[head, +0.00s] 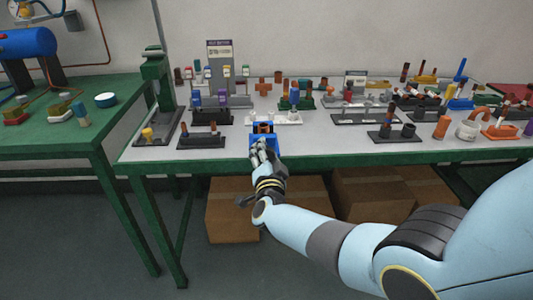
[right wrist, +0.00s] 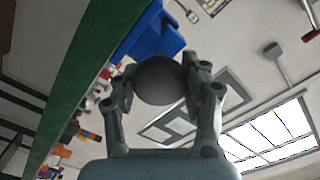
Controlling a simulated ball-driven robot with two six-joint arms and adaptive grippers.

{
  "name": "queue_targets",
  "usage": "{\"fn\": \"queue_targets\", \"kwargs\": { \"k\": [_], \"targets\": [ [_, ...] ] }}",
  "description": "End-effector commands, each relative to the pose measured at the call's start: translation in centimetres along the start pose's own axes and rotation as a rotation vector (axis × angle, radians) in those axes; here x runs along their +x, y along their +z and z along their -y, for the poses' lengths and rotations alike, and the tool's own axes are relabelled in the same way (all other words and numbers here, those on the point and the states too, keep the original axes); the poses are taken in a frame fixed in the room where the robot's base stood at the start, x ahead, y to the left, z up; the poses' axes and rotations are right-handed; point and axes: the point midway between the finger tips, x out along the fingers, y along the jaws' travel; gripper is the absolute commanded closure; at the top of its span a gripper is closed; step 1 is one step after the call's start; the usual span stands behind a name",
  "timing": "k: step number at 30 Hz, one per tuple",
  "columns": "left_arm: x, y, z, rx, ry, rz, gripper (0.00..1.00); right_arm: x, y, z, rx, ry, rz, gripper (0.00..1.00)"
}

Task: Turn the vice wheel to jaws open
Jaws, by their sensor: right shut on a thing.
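The blue vice (head: 264,139) stands at the front edge of the grey-topped bench, near the middle of the head view. It also shows as a blue block in the right wrist view (right wrist: 153,38). My right gripper (head: 259,152) is at the vice's front, reaching in from below right. In the right wrist view its fingers (right wrist: 160,85) are shut on a dark grey round vice wheel (right wrist: 158,80), one finger on each side. The gripper hides the wheel in the head view, and how far the jaws stand apart is too small to tell. My left gripper is not in view.
The grey bench (head: 310,150) has a green edge and carries several racks of coloured parts behind and beside the vice. A green press (head: 155,65) stands at left. Cardboard boxes (head: 232,222) sit under the bench. The floor in front is clear.

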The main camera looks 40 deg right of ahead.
Motion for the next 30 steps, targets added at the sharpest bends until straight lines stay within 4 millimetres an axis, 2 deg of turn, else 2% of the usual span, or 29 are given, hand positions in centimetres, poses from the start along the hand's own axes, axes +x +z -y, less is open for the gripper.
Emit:
{"fn": "queue_targets", "kwargs": {
  "k": [5, 6, 11, 18, 22, 26, 30],
  "targets": [
    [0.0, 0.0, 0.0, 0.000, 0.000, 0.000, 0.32, -0.3, 0.3, -0.3, -0.002, 0.005, 0.008, 0.88],
    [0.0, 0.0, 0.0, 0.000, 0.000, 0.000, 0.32, -0.3, 0.3, -0.3, -0.002, 0.005, 0.008, 0.50],
    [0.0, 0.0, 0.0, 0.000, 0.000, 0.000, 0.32, -0.2, 0.2, -0.2, -0.001, 0.003, 0.005, 0.30],
    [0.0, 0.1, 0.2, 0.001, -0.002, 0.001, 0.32, -0.1, 0.1, -0.1, 0.000, 0.001, 0.003, 0.30],
    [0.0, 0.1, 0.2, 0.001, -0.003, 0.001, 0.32, -0.8, 0.2, -0.2, 0.001, 0.002, 0.004, 0.30],
    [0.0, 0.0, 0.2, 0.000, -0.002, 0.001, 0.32, -2.7, 0.1, -0.2, 0.002, 0.002, 0.004, 0.30],
    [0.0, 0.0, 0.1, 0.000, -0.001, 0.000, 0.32, -6.0, 0.2, -0.2, 0.002, 0.003, 0.005, 0.30]
  ]
}}
